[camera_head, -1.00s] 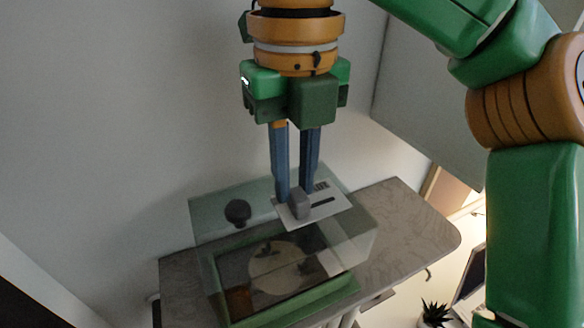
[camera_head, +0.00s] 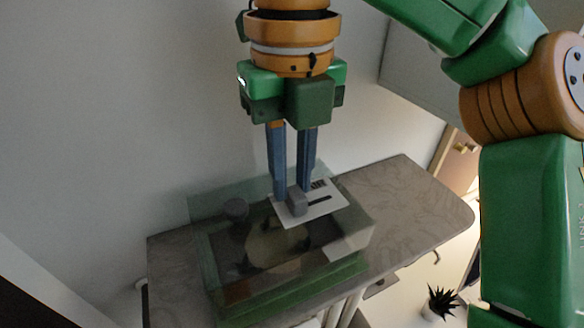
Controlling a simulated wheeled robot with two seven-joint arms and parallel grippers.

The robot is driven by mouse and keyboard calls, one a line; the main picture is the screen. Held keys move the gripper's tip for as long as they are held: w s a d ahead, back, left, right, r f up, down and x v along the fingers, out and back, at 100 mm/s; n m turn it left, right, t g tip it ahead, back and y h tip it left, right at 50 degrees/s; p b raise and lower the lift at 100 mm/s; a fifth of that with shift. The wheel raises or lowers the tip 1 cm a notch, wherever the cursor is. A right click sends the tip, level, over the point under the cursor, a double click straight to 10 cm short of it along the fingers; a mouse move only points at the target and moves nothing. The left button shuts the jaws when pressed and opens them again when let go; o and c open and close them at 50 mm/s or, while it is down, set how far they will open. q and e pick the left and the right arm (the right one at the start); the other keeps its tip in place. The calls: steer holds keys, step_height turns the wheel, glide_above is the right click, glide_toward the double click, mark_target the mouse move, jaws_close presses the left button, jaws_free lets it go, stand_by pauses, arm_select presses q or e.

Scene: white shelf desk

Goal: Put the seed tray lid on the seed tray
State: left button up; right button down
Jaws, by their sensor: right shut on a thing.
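The seed tray (camera_head: 300,300) is green and stands on the grey marbled desk, with a pale round patch and small dark items showing inside. The clear seed tray lid (camera_head: 352,222) is over the tray, with a white label plate, a grey knob (camera_head: 297,204) and a dark round vent (camera_head: 236,209) on its top. My right gripper (camera_head: 292,195) points down and is shut on the grey knob. The lid looks low over the tray; I cannot tell whether its rim touches the tray all round. My left gripper is not in view.
The grey desk (camera_head: 420,205) is bare to the right of the tray. A pale wall stands close behind and to the left. A spiky potted plant (camera_head: 440,300) is below the desk's right side, and a wooden door (camera_head: 460,160) shows beyond.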

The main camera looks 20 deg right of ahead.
steer(key=shift+f+b, duration=0.35)
steer(key=shift+f, duration=0.35)
steer(key=c, duration=0.7)
jaws_free()
step_height(320, 180, up, 7)
steer(key=p, duration=0.5)
steer(key=shift+f, duration=0.2)
steer(key=shift+s+r, duration=0.15)
steer(key=shift+r, duration=0.3)
steer(key=shift+f, duration=0.1)
